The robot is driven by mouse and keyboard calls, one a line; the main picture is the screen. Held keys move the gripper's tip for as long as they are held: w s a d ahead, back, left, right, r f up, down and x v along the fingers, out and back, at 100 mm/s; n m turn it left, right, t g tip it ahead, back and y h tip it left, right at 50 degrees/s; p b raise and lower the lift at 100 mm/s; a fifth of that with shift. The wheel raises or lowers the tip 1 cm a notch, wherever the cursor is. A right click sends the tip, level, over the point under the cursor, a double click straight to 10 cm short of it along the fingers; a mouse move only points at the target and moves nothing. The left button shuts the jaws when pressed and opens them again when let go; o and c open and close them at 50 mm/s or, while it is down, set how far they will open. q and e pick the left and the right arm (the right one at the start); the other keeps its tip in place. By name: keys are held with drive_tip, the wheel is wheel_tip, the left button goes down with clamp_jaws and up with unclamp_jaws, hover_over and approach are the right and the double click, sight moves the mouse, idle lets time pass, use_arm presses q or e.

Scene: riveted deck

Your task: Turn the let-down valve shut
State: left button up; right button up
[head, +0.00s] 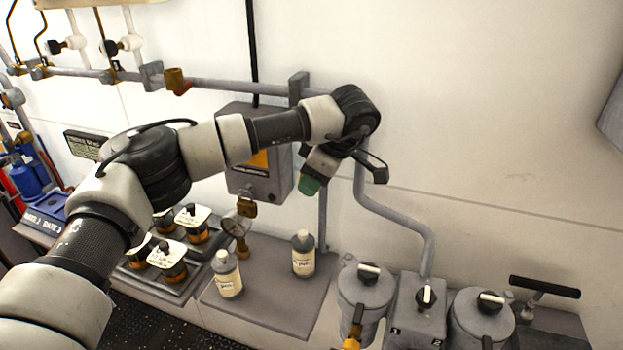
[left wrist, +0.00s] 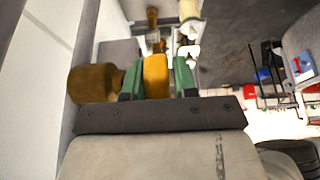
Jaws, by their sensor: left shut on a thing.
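My left gripper (head: 310,185) reaches in from the left, past the grey wall box, with its green fingertips pointing down. In the left wrist view, the green fingers (left wrist: 157,80) are shut on a yellow-orange handle (left wrist: 156,74), one finger on each side. A rounded brass body (left wrist: 94,83) sits just left of the fingers, against the wall side. I cannot tell for sure that this handle and body are the let-down valve. The gripper hides the handle in the head view. My right gripper is not in view.
A grey box (head: 243,179) and pipe (head: 395,217) are on the wall around the gripper. Grey canisters (head: 366,294) (head: 480,322) stand at the lower right.

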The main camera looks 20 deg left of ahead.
use_arm(q)
drive_tip(key=shift+d+r+y+p, duration=0.15)
drive_tip(key=shift+y+p, duration=0.3)
drive_tip(key=shift+y, duration=0.55)
drive_tip(key=y+p, duration=0.2)
drive_tip(key=shift+r+y, duration=0.1)
drive_tip(key=shift+y, duration=0.2)
drive_tip(key=shift+y+p, duration=1)
drive_tip(key=shift+y, duration=0.1)
drive_tip(key=shift+f+y+p, duration=0.3)
drive_tip(key=shift+y+p, duration=0.2)
drive_tip(key=shift+y, duration=0.3)
drive_tip(key=shift+f, duration=0.1)
drive_tip(key=o, duration=0.9)
